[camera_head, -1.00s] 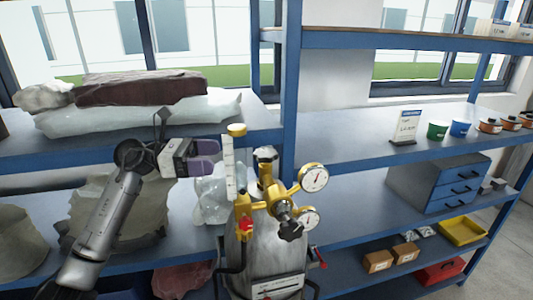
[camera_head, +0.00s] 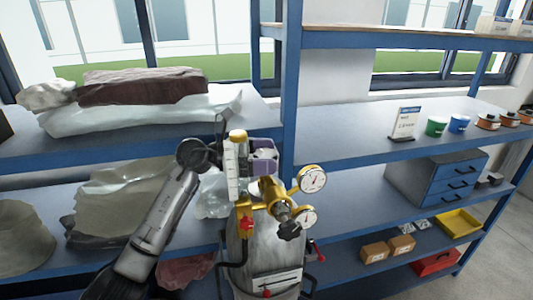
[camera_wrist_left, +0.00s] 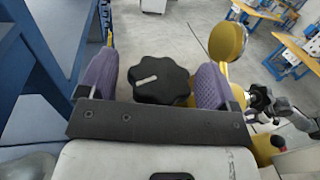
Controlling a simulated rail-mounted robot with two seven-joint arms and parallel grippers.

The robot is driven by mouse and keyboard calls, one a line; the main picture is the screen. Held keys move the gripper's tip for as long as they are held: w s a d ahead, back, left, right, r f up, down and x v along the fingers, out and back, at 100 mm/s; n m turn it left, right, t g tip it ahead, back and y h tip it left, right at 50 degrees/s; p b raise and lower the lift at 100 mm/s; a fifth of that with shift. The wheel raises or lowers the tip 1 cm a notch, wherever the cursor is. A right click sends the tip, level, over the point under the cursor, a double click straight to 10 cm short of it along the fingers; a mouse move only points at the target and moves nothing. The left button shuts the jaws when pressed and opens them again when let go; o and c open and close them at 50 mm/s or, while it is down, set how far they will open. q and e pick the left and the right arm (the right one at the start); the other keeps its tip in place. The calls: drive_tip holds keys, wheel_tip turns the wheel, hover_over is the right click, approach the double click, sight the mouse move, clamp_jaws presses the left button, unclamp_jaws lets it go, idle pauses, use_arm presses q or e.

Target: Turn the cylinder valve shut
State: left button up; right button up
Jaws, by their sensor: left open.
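The grey gas cylinder (camera_head: 262,250) stands upright in front of the shelves, with a brass regulator (camera_head: 272,190) and two round gauges (camera_head: 312,179) on it. Its valve knob shows in the left wrist view as a black lobed handwheel (camera_wrist_left: 160,86) with a pale mark on top. My left gripper (camera_head: 262,160) is open at the valve, with its purple fingers on either side of the knob. The left wrist view shows the knob between the fingers (camera_wrist_left: 158,78), with narrow gaps beside it. In the head view the gripper mostly hides the knob. My right gripper is not in view.
A blue shelf post (camera_head: 292,90) rises just behind. Wrapped bags (camera_head: 140,110) lie on the left shelf; small pots (camera_head: 437,127) and a drawer unit (camera_head: 440,180) are at right.

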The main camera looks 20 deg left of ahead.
use_arm(q)
drive_tip(key=shift+d, duration=0.1)
drive_tip(key=c, duration=0.9)
drive_tip(key=shift+f+m+g+h+b, duration=0.3)
drive_tip(key=shift+m+g+b, duration=0.35)
drive_tip(key=shift+g, duration=0.25)
drive_tip(key=m+g, duration=0.1)
drive_tip(key=g, duration=0.1)
drive_tip(key=shift+r+m+g+h, duration=0.2)
drive_tip(key=shift+m+g+h, duration=0.1)
drive_tip(key=shift+m, duration=0.05)
drive_tip(key=shift+m+g, duration=0.8)
drive_tip(key=shift+g, duration=0.5)
drive_tip(key=o, duration=0.9)
